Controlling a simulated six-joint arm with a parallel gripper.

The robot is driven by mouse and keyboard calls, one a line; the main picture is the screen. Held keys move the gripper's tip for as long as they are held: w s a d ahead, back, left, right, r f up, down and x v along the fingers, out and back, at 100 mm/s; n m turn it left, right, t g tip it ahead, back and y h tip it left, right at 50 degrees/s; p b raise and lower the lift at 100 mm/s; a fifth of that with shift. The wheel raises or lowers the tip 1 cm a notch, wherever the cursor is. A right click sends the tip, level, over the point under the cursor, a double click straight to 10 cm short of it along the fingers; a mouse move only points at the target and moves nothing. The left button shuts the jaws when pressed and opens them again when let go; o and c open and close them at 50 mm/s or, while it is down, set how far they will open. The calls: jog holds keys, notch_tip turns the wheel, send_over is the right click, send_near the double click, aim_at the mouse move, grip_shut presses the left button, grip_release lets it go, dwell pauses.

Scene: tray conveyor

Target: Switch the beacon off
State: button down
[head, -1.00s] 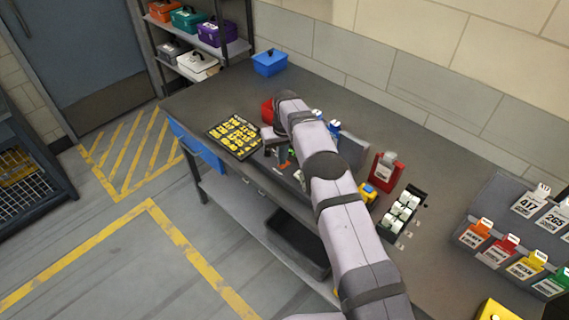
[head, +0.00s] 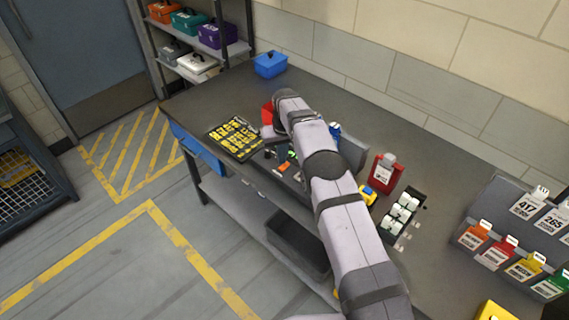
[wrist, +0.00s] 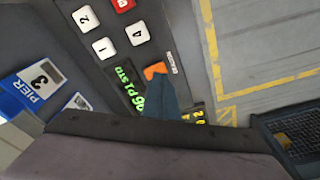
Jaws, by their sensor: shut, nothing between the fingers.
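The beacon switch is a small orange switch (wrist: 155,70) with a white label beside it, on a dark control panel (wrist: 128,58) in the wrist view. In the head view the orange switch (head: 286,168) shows near the bench's front edge. My gripper (wrist: 158,88) is shut and empty. Its blue-grey fingers overlap the lower edge of the switch in the wrist view; I cannot tell whether they touch it. In the head view the fingers are mostly hidden by my arm. I see no beacon lamp clearly, and cannot tell which way the switch is set.
Beside the switch are a green-lit display (wrist: 129,88), numbered white buttons (wrist: 105,48) and a red button (wrist: 123,4). Blue PIER tags (wrist: 38,85) stand nearby. A black-and-yellow tray (head: 235,139), red container (head: 383,171) and blue box (head: 270,64) are on the bench (head: 410,140).

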aim_at(283, 168)
jog(key=shift+r+p, duration=1.5)
jog(key=shift+r, duration=1)
jog(key=shift+d+r, duration=0.1)
